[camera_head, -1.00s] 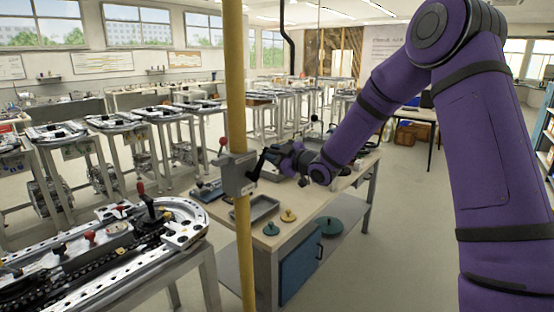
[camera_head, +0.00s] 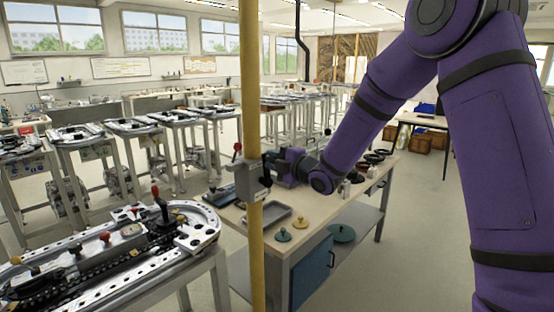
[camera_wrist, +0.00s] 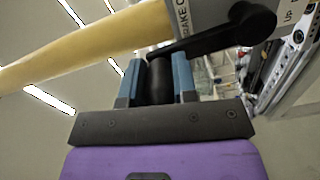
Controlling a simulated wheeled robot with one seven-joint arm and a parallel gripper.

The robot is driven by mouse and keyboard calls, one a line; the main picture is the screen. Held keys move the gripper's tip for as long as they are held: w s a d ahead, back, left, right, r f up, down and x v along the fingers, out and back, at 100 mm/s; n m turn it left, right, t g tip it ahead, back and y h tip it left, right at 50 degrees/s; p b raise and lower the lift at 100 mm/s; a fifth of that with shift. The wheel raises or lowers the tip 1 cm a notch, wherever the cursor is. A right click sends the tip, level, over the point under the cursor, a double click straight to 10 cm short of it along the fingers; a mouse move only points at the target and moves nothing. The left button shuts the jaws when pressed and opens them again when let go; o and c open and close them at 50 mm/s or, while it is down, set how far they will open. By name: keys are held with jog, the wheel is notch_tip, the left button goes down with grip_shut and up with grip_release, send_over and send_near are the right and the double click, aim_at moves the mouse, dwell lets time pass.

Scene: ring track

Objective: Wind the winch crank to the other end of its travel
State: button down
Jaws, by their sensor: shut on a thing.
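The winch is a grey box (camera_head: 245,181) fixed to an upright yellow post (camera_head: 250,110). Its black crank (camera_head: 266,178) is on the right side of the box, partly hidden by my gripper (camera_head: 273,164). In the wrist view, the black crank arm (camera_wrist: 222,34) runs from its hub at upper right to a black handle (camera_wrist: 160,82). The two blue fingers of my gripper (camera_wrist: 158,86) are shut on that handle, one on each side. Printed lettering, partly cut off, shows on the box beside the crank.
A red-knobbed lever (camera_head: 237,148) stands at the winch box. Behind the post is a workbench (camera_head: 318,235) with a grey tray (camera_head: 268,217) and several small parts. A track table (camera_head: 110,255) fills the lower left. Open floor (camera_head: 430,250) lies to the right.

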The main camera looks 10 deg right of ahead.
jog(key=shift+s+a+n, duration=0.15)
jog(key=shift+a+n, duration=0.1)
jog(key=shift+n, duration=0.05)
dwell(0.4)
jog(key=c, duration=0.9)
grip_release()
jog(key=v, duration=1.1)
